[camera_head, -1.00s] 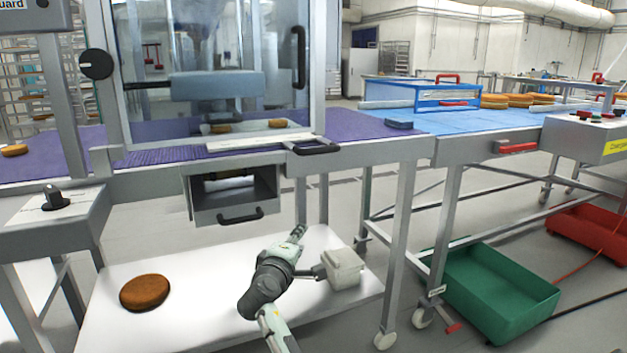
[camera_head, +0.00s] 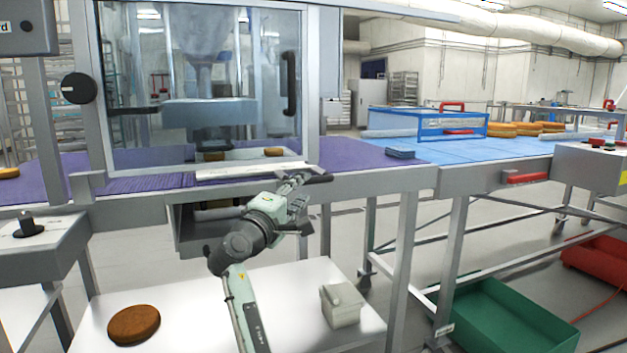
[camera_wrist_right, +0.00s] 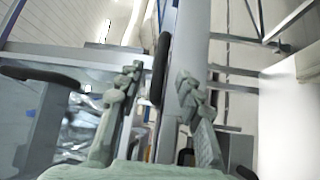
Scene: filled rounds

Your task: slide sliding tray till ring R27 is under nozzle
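The sliding tray (camera_head: 250,172) is a pale plate sticking out under the glass guard, with a black handle (camera_head: 320,178) at its right front. Two small brown rounds, one on the left (camera_head: 214,156) and one on the right (camera_head: 273,152), sit behind the glass. No label is readable, so I cannot tell which is ring R27. A grey block (camera_head: 208,112) hangs above them under a funnel; the nozzle tip is not clear. My right gripper (camera_head: 300,182) is at the tray handle. In the wrist view its fingers (camera_wrist_right: 160,80) are apart, with a black bar between or just beyond them.
A grey drawer box (camera_head: 190,230) hangs below the purple belt (camera_head: 130,186), partly behind my right arm. A brown round (camera_head: 134,325) and a pale container (camera_head: 341,304) stand on the lower white shelf. A blue sponge-like block (camera_head: 400,153) lies right of the guard.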

